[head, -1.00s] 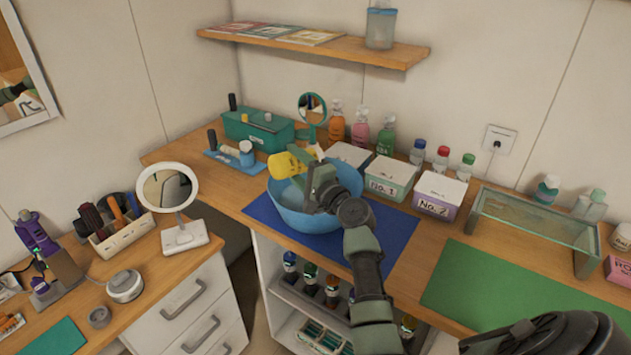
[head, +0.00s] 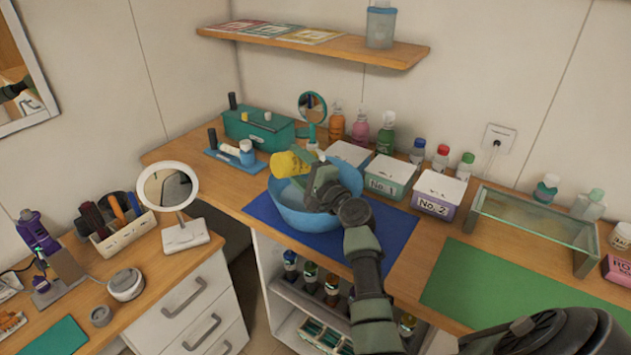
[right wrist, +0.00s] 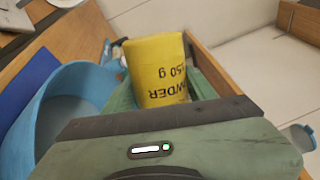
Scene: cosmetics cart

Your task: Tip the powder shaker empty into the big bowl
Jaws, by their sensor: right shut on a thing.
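The yellow powder shaker (head: 287,164) is held tilted over the left part of the big blue bowl (head: 310,218). My right gripper (head: 312,176) is shut on it. In the right wrist view the shaker (right wrist: 158,70) shows upside-down lettering and sits between the green fingers, with the bowl (right wrist: 75,85) to the left. The shaker's opening is hidden, and I cannot tell whether powder is coming out. The bowl stands on the blue mat (head: 385,228). My left gripper is not in view.
Behind the bowl stand a white box (head: 348,153), box No. 1 (head: 388,178), box No. 2 (head: 438,193) and several bottles. A round mirror (head: 312,108) and a teal case (head: 258,128) stand behind on the left. The green mat (head: 490,285) is clear.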

